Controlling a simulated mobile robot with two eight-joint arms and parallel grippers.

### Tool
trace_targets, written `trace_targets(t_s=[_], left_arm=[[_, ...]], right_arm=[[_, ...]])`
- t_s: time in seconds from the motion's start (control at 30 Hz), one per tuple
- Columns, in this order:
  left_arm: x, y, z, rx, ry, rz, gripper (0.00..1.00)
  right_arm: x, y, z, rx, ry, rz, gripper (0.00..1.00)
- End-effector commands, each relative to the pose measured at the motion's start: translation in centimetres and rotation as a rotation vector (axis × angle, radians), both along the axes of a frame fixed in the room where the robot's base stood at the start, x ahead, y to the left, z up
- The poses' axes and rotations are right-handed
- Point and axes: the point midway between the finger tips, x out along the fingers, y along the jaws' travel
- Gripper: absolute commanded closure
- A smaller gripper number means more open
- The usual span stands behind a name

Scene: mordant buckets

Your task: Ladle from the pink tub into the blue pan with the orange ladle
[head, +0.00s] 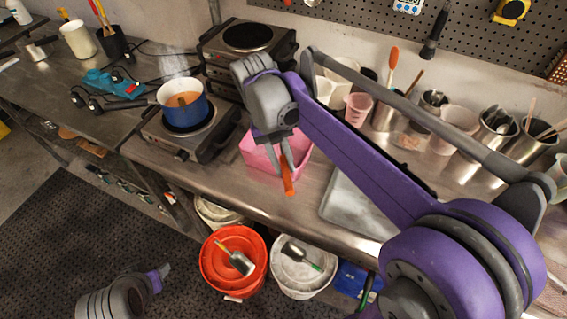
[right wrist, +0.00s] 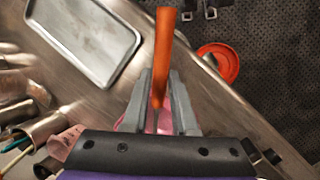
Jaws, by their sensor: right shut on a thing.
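My right gripper (head: 283,162) is shut on the orange ladle (head: 287,182). In the right wrist view, the ladle's orange handle (right wrist: 163,55) runs between the two grey fingers (right wrist: 160,100); its bowl is hidden. The pink tub (head: 262,158) stands on the steel bench under and behind the gripper, partly covered by it; a bit of pink shows between the fingers in the wrist view. I cannot tell whether the ladle touches the tub. The blue pan (head: 183,112) sits on a hot plate to the left, with orange-brown contents and a brownish piece inside.
A second hot plate (head: 247,38) stands behind. A grey tray (head: 350,205) lies right of the tub; cups and steel pots (head: 385,115) line the back. Orange (head: 215,262) and white (head: 297,280) buckets stand below the bench front. My left arm shows at bottom left.

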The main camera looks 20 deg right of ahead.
Motion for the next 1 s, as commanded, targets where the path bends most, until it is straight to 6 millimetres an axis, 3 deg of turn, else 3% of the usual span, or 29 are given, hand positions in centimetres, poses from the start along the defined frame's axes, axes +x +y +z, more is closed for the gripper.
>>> trace_targets(t_s=[0.27, 1.0], left_arm=[[0.0, 0.0, 0.0, 0.0, 0.0, 0.0, 0.5], [1.2, 0.0, 2.3, 0.0, -0.024, 0.0, 0.5]], right_arm=[[0.0, 0.0, 0.0, 0.0, -0.001, 0.0, 1.0], [0.0, 0.0, 2.0, -0.039, -0.14, 0.0, 1.0]])
